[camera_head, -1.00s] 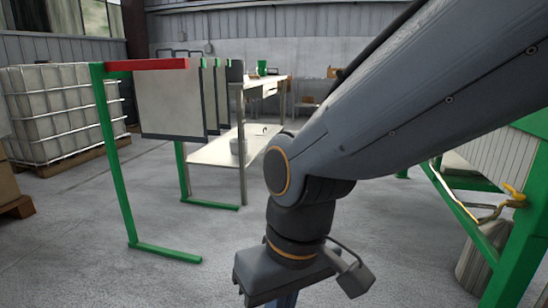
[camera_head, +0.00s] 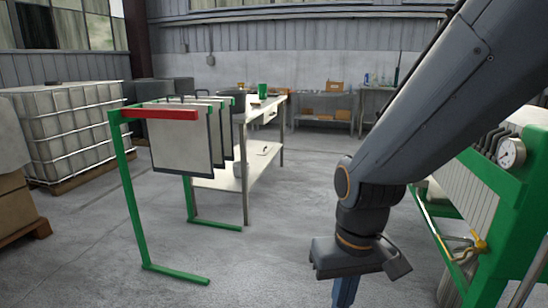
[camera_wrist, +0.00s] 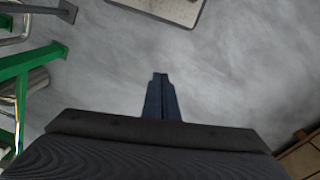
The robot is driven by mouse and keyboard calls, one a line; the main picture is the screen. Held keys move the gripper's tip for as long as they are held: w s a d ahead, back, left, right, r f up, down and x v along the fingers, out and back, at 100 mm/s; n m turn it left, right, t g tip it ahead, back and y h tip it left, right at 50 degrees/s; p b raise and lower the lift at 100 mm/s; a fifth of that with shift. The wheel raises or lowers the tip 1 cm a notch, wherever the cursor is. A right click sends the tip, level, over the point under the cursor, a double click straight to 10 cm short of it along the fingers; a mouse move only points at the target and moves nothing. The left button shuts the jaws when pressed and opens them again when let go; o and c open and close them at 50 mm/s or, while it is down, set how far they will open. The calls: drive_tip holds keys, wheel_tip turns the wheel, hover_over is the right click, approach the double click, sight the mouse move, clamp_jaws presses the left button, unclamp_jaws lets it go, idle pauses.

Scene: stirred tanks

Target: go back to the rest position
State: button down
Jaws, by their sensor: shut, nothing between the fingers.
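My gripper (camera_head: 345,292) hangs pointing down at the right of centre in the head view, above the bare concrete floor. In the wrist view my gripper (camera_wrist: 160,80) shows its two dark blue fingers pressed together with nothing between them. Its fingertips are near or past the bottom edge of the head view. It touches nothing that I can see.
A green rack (camera_head: 130,195) with a red bar (camera_head: 160,114) holds hanging pale plates (camera_head: 180,145) at left. Behind it stand a workbench (camera_head: 262,165) and a white caged tank (camera_head: 70,130). A green machine with a gauge (camera_head: 511,153) stands close at right. Floor between is clear.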

drive_tip(key=s+d+r+m+p, duration=0.1)
drive_tip(key=s+d+r+p, duration=0.1)
drive_tip(key=d+r+p, duration=0.5)
drive_tip(key=r+p, duration=0.1)
drive_tip(key=p, duration=0.2)
drive_tip(key=shift+r+m+h, duration=0.3)
drive_tip(key=shift+r+m, duration=0.05)
drive_tip(key=shift+m, duration=0.05)
drive_tip(key=shift+d, duration=0.1)
